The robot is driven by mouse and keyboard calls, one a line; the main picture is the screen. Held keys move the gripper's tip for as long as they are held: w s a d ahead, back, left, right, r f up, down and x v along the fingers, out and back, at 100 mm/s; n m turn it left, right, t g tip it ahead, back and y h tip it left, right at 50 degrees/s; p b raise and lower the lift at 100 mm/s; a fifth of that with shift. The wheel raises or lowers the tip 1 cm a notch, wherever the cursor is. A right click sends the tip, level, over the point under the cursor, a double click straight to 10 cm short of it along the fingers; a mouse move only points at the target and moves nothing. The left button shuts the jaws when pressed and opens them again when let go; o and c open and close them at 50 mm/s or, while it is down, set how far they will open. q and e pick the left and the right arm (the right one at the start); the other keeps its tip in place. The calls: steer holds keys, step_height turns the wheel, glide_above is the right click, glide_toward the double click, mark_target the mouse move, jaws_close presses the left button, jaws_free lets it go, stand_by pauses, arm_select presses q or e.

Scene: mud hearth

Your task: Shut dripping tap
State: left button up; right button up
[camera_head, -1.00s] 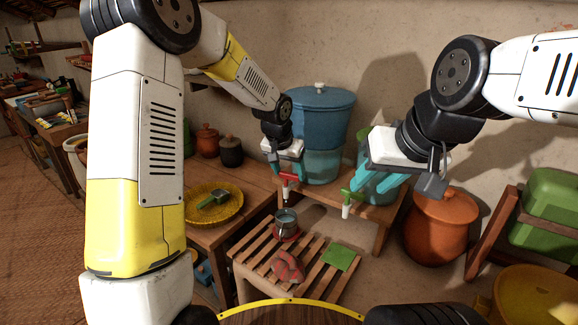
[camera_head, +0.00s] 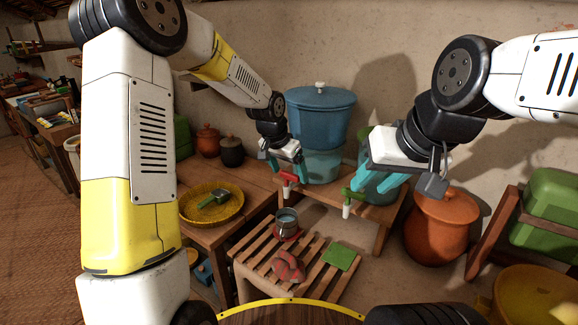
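A red-handled tap (camera_head: 288,179) sits at the front of the blue water container (camera_head: 318,118). A green-handled tap (camera_head: 349,198) belongs to the green container (camera_head: 365,142) to its right, which is largely hidden by my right arm. My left gripper (camera_head: 287,171) is open just above and behind the red handle, with a finger to each side; I cannot tell whether it touches. My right gripper (camera_head: 372,184) has its teal fingers apart, empty, beside the green tap. A metal cup (camera_head: 286,222) stands below the red tap. Any drip is too small to see.
The slatted stand (camera_head: 253,253) holds the cup, a reddish cloth (camera_head: 288,267) and a green cloth (camera_head: 342,257). A yellow tray (camera_head: 232,212) lies on the left bench. An orange pot (camera_head: 440,228) stands at right. Two small lidded pots (camera_head: 208,140) stand behind the tray.

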arm_select(q)
steer(key=v, duration=0.8)
steer(key=shift+w+f, duration=0.1)
steer(key=s+a+r+n+t+y, duration=0.1)
steer(key=s+a+r+n, duration=0.1)
steer(key=s+a+r, duration=0.35)
steer(key=s+a+r+n, duration=0.1)
steer(key=s+a+r, duration=0.15)
steer(key=s, duration=0.55)
steer(key=s+a+r+n+t, duration=0.1)
steer(key=s+a+n, duration=0.2)
steer(key=s, duration=1.1)
steer(key=shift+s+a+h, duration=0.15)
steer(key=shift+a+h, duration=0.1)
steer(key=shift+h, duration=0.05)
